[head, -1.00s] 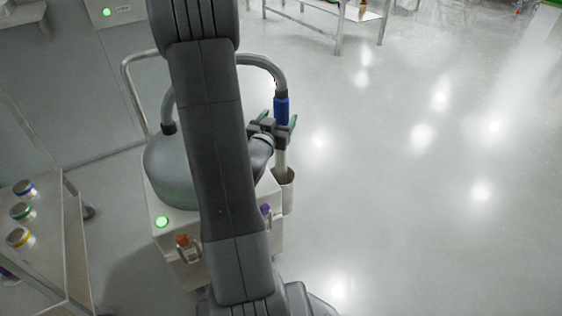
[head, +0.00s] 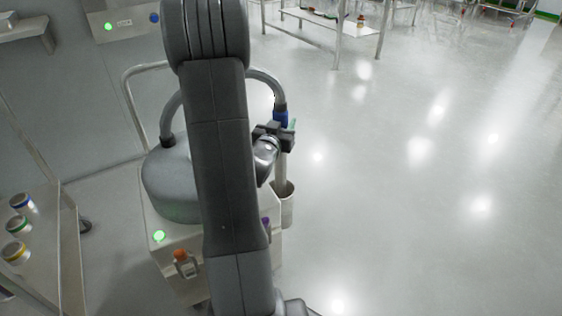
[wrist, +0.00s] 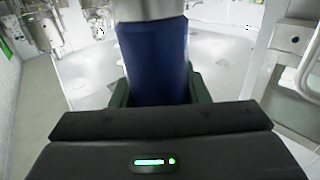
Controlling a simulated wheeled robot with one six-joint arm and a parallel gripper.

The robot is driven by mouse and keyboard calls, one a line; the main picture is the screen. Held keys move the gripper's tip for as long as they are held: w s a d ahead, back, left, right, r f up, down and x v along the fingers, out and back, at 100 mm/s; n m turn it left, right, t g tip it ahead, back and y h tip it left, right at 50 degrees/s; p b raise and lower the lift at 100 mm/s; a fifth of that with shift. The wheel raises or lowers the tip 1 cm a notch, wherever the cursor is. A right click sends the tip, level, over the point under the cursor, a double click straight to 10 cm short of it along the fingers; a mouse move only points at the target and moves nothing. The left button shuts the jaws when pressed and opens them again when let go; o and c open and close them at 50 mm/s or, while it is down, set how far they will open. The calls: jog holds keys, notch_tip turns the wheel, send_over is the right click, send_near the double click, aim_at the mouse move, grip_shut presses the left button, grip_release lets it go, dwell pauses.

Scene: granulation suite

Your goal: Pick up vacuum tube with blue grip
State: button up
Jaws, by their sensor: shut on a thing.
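The vacuum tube's blue grip (head: 281,117) shows in the head view at the end of a grey hose. A pale wand below the grip stands down into a cup-like holder (head: 285,206) on the machine's right side. My gripper (head: 285,130) is shut on the tube at the blue grip. In the wrist view the blue grip (wrist: 155,62) stands upright between my green-lined fingers, with the grey hose above it. My gripper's dark body hides the grip's lower end there, and my arm covers much of the machine in the head view.
The vacuum's grey domed body (head: 168,180) sits on a pale base with a green light. A metal cart (head: 45,255) with several small jars stands at the left. A steel table (head: 335,30) stands at the back. The floor to the right is clear.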

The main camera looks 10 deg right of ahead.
jog(key=shift+r, duration=0.1)
notch_tip(320, 180, up, 20)
jog(key=p, duration=0.9)
jog(key=shift+r, duration=0.25)
jog(key=shift+r+p, duration=0.1)
jog(key=shift+p, duration=0.25)
